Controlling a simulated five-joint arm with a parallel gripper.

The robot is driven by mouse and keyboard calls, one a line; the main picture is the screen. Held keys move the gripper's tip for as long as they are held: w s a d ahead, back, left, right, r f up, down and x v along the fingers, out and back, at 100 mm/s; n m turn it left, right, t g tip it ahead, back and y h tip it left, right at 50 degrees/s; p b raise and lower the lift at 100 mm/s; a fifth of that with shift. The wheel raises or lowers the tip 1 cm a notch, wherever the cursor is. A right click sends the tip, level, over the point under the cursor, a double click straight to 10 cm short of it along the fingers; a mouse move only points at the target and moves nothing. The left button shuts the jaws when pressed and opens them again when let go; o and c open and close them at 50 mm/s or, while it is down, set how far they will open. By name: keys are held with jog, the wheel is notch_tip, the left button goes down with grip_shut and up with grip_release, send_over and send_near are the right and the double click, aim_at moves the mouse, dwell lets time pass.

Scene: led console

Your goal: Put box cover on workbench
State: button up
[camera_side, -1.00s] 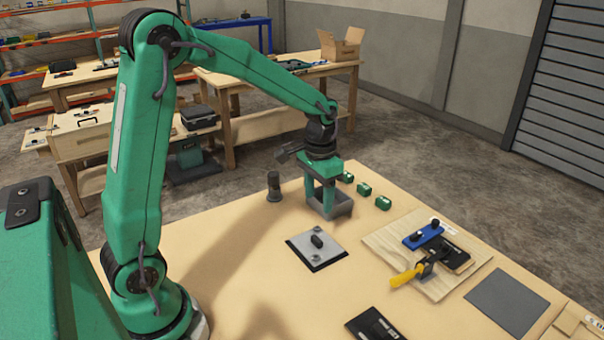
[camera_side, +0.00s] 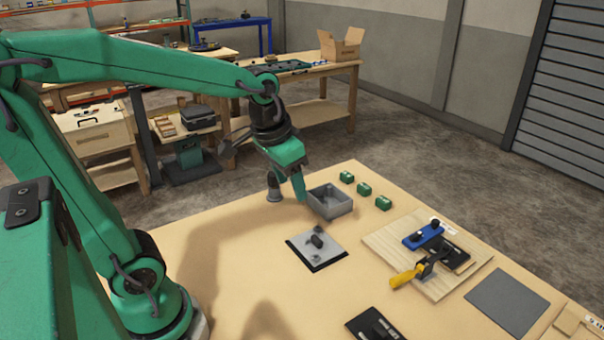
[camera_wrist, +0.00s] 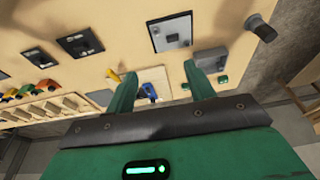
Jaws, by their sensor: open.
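The box cover, a light grey square plate with a dark knob (camera_side: 316,243), lies flat on a black pad on the workbench (camera_side: 225,260). It also shows in the wrist view (camera_wrist: 171,35). A grey box (camera_side: 331,203) stands open at the top behind it, and its inside shows. My gripper (camera_side: 300,196) is tilted just left of the box and above the bench. Its green fingers are apart and empty in the wrist view (camera_wrist: 161,70).
A dark upright cylinder (camera_side: 274,187) stands close left of my gripper. Several green blocks (camera_side: 364,189) lie right of the box. A wooden board (camera_side: 385,243) carries a blue part (camera_side: 423,236) and a yellow-handled clamp (camera_side: 407,275). A dark grey mat (camera_side: 506,301) lies at the right.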

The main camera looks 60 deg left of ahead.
jog(key=s+d+r+t, duration=0.1)
jog(key=s+t, duration=0.1)
jog(key=s, duration=0.6)
jog(key=shift+d+r, duration=0.25)
jog(key=shift+d, duration=0.1)
dwell(0.8)
